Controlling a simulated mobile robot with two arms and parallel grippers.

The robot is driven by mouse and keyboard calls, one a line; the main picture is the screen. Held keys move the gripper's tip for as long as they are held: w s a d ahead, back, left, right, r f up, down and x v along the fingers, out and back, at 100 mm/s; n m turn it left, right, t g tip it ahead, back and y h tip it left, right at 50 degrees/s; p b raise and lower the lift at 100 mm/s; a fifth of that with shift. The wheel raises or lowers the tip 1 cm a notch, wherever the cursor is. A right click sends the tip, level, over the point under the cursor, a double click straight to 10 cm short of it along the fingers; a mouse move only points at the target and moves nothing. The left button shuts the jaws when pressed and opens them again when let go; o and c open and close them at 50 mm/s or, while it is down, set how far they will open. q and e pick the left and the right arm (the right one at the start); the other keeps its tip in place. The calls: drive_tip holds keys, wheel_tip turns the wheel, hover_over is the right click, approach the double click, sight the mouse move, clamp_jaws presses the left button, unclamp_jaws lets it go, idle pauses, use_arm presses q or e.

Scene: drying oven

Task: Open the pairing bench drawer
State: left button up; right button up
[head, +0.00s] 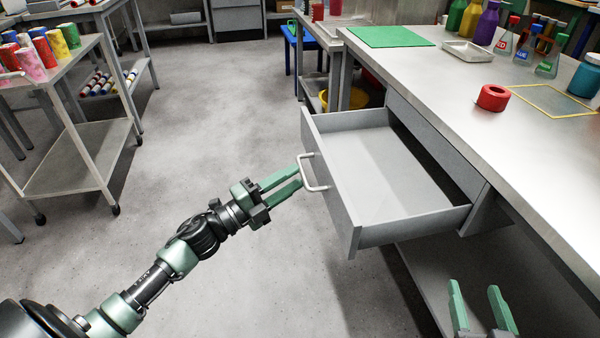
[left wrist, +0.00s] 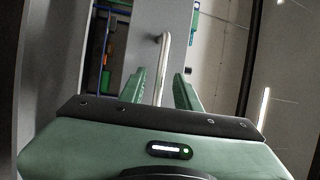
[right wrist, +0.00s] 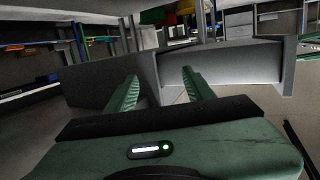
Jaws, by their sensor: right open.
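The pairing bench drawer (head: 372,165) is grey and empty, and it is pulled well out of the bench. Its pale bar handle (head: 314,172) is on the front panel, and it also shows in the left wrist view (left wrist: 163,62). My left gripper (head: 298,174) is open at the handle. In the left wrist view the bar stands between the two spread fingers, with gaps beside it. My right gripper (head: 482,288) is open and empty, low in front of the bench and to the right of the drawer. In the right wrist view the grey drawer (right wrist: 215,68) lies beyond its fingers.
The bench top (head: 440,72) holds a green mat (head: 391,37), a red ring-shaped item (head: 492,97), a small tray (head: 467,51), flasks and bottles. A white cart (head: 80,158) with patterned cups stands at the left. The floor between cart and drawer is clear.

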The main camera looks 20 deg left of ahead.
use_arm(q)
drive_tip(key=shift+v, duration=2.15)
use_arm(e)
drive_tip(key=shift+s+d+f+g, duration=0.15)
drive_tip(key=shift+f+g, duration=0.15)
drive_tip(key=shift+f, duration=0.15)
drive_tip(key=shift+s+d+f+g, duration=0.15)
drive_tip(key=shift+f+g, duration=0.15)
drive_tip(key=shift+f, duration=0.15)
